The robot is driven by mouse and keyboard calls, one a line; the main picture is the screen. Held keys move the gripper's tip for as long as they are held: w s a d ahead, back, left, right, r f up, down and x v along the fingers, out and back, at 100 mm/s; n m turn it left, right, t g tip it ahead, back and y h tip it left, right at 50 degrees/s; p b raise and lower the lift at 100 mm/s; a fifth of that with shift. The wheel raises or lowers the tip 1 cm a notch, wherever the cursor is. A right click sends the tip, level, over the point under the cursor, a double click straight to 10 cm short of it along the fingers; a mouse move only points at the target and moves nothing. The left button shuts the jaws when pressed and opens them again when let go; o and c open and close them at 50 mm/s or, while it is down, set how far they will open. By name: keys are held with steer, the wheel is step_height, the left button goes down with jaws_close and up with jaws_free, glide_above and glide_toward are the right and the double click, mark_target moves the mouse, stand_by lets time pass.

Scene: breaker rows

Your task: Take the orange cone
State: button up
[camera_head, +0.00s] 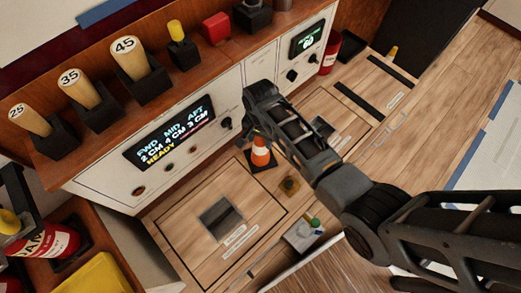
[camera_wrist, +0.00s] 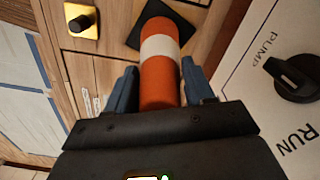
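The orange cone (camera_head: 261,151) has a white band and stands upright on a black square base on the wooden worktop. In the wrist view the orange cone (camera_wrist: 160,70) reaches up between the two blue fingers of my gripper (camera_wrist: 160,80).
A white panel with a READY display (camera_head: 170,130) and knobs rises behind the cone. A small gold block with a black knob (camera_head: 290,185) sits close to the cone. A grey box with a green button (camera_head: 304,234) stands in front. The PUMP knob (camera_wrist: 296,78) is at the gripper's right.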

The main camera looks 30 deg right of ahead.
jaws_close()
steer(key=shift+r, duration=0.1)
stand_by(0.5)
